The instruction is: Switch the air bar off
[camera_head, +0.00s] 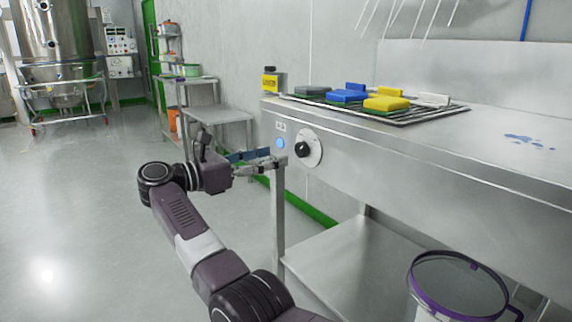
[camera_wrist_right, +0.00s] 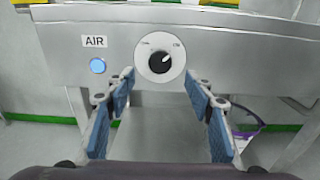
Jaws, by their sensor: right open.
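The air bar's control sits on the steel bench's front panel: a round white dial plate (camera_head: 314,140) with a black knob (camera_head: 302,149). In the right wrist view the knob (camera_wrist_right: 159,63) has its white pointer toward the upper right; the small dial markings are too blurred to read. Left of it are a label reading AIR (camera_wrist_right: 95,41) and a blue indicator (camera_wrist_right: 98,66) that looks lit. My right gripper (camera_head: 274,157) is open and empty, in front of the panel, with its blue-padded fingers either side of the knob's line and short of it. My left gripper is not in view.
Below are a steel shelf (camera_head: 345,262) and a purple-rimmed container (camera_head: 412,280). A small steel table (camera_head: 222,114) stands behind. Floor at left is clear.

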